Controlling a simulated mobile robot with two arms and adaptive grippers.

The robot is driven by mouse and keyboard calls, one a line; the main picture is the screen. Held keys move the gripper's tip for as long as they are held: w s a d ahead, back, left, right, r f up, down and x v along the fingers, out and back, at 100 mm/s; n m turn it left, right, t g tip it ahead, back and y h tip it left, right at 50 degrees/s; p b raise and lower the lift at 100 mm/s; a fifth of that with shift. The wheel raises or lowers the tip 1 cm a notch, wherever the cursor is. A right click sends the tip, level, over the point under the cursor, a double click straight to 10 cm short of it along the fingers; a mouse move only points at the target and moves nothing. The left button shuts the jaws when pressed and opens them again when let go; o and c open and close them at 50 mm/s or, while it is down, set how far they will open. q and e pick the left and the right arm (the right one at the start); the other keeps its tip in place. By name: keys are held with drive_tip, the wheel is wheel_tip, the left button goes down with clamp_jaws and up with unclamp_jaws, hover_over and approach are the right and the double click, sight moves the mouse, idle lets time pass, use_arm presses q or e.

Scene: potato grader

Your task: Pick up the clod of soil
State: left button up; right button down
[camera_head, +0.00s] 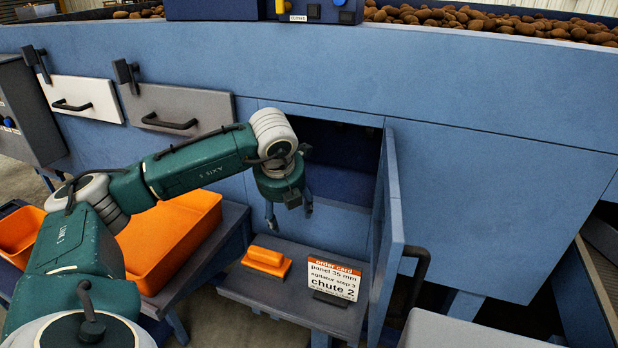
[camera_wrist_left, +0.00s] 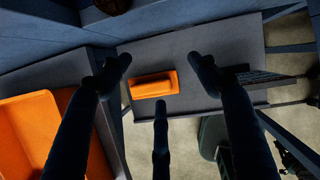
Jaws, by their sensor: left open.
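My left gripper (camera_head: 289,211) hangs fingers down in front of an open hatch (camera_head: 340,165) in the blue machine. Its fingers are spread and empty, and they also show in the left wrist view (camera_wrist_left: 160,80). A dark brown rounded lump (camera_wrist_left: 113,4) is cut off by the top edge of the wrist view, beyond the fingertips. I cannot tell whether it is the clod of soil. No clod shows clearly in the head view; the hatch interior is dark and partly behind the gripper. My right gripper is not in view.
Below the gripper, a grey shelf (camera_head: 290,300) carries an orange block-like tool (camera_head: 267,260) and an order card (camera_head: 337,282). The hatch door (camera_head: 388,235) stands open at right. An orange tray (camera_head: 165,240) is at left. Potatoes (camera_head: 480,22) lie on top of the machine.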

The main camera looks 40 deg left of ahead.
use_arm(q)
drive_tip(key=w+a+p, duration=0.1)
drive_tip(key=w+a, duration=0.1)
drive_tip(key=w, duration=0.1)
drive_tip(key=w+a+p, duration=0.2)
drive_tip(key=w+a, duration=0.1)
drive_tip(key=w+a+p, duration=0.2)
drive_tip(key=w, duration=0.2)
drive_tip(key=shift+a, duration=0.25)
drive_tip(key=shift+f, duration=0.2)
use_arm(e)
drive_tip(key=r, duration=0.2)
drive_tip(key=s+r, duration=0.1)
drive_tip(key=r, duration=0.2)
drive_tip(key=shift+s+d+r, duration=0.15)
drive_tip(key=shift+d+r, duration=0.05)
use_arm(q)
drive_tip(key=c, duration=1.2)
